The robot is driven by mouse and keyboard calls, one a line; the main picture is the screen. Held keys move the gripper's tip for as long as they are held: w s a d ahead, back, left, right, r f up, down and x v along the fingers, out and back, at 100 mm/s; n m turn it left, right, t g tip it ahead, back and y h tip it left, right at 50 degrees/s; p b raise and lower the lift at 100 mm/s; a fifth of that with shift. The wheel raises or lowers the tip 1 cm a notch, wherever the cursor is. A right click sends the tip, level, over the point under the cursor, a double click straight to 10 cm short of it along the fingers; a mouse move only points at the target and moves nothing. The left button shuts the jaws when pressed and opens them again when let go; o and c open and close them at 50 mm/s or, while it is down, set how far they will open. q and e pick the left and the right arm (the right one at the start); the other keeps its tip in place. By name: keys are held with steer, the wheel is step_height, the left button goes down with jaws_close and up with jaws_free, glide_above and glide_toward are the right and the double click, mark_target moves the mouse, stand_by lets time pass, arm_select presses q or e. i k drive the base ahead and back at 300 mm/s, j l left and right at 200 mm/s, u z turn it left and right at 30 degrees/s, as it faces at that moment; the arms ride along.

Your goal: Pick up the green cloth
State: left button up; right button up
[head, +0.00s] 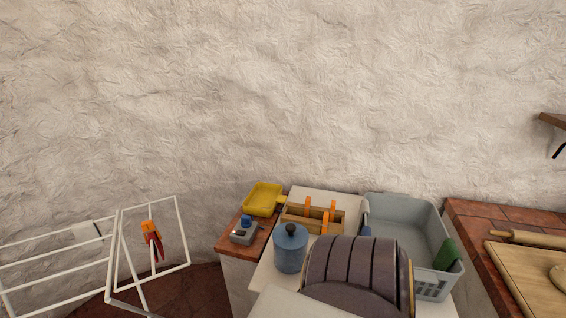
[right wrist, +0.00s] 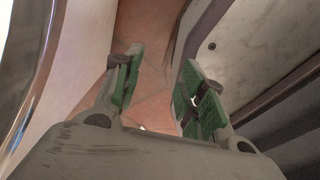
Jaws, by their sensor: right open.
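The green cloth (head: 447,255) hangs over the right rim of a grey plastic basket (head: 430,284) in the head view. Its upper part lies over the rim, and I cannot tell how far it reaches inside. My right gripper (right wrist: 156,82) shows only in the right wrist view. Its two fingers with green pads stand apart, with nothing between them. The cloth is not seen in that view, so I cannot tell how far the gripper is from it. My left gripper is not in view.
A dark ridged rounded object (head: 355,272) and a blue lidded pot (head: 290,252) stand left of the basket. A wooden caddy (head: 298,222) and a yellow tray (head: 262,199) are behind. A cutting board (head: 530,275) lies right. A white drying rack (head: 112,262) stands left.

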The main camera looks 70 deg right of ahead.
mark_target(448, 252)
steer(key=z, duration=3.6)
